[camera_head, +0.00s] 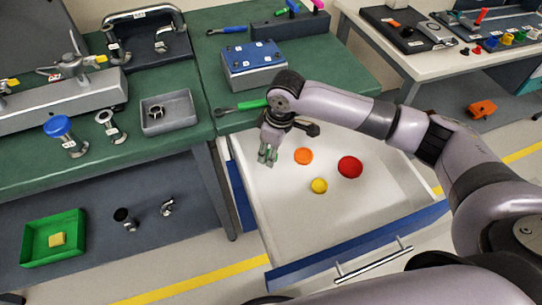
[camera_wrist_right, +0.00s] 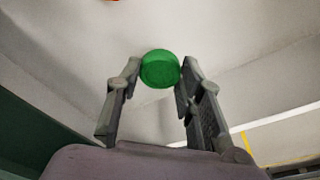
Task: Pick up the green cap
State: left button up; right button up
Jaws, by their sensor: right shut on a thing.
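The green cap (camera_wrist_right: 160,69) is a round disc, held between the fingertips of my right gripper (camera_wrist_right: 160,78) in the right wrist view. In the head view my right gripper (camera_head: 268,155) points down over the left back part of the open white drawer (camera_head: 300,215). The cap is hard to make out there. I cannot tell whether the cap touches the drawer floor. My left gripper is not in view.
An orange cap (camera_head: 303,156), a yellow cap (camera_head: 319,185) and a red cap (camera_head: 350,167) lie in the drawer, right of the gripper. The green workbench (camera_head: 170,170) edge overhangs the drawer's back. A green-handled screwdriver (camera_head: 250,105) and a blue-topped box (camera_head: 253,62) are on it.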

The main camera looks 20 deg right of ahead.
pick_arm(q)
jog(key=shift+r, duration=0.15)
pick_arm(e)
notch_tip(320, 180, up, 17)
jog(key=shift+f, duration=0.15)
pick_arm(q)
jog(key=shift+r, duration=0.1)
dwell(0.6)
